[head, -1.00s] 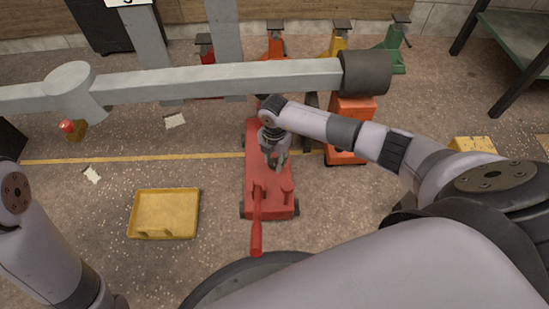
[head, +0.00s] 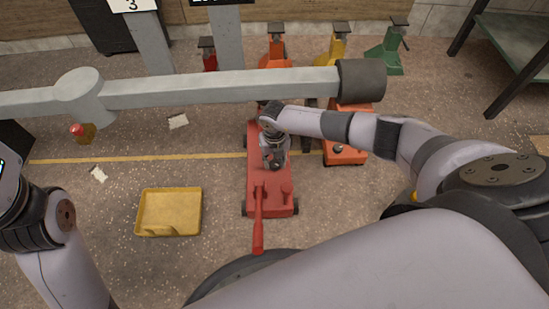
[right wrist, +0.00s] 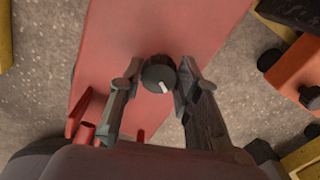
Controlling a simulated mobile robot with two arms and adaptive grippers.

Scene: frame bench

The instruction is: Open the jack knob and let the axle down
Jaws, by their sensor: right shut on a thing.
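The red floor jack (head: 256,190) stands on the floor with its long handle (head: 258,230) towards me; its red body also shows in the right wrist view (right wrist: 130,35). The jack knob (right wrist: 158,72) is round and black with a white mark. My right gripper (right wrist: 160,82) is shut on the knob, one finger on each side; in the head view the gripper (head: 275,160) covers the knob. The grey axle (head: 220,88), with a black drum (head: 361,81) at its right end, runs above the jack's far end. My arm partly hides that end. My left gripper is out of view.
A yellow tray (head: 140,212) lies left of the jack. An orange unit (head: 345,152) stands close on the right. Red, orange, yellow and green (head: 384,60) stands line the back. A green bench (head: 515,38) is at the far right.

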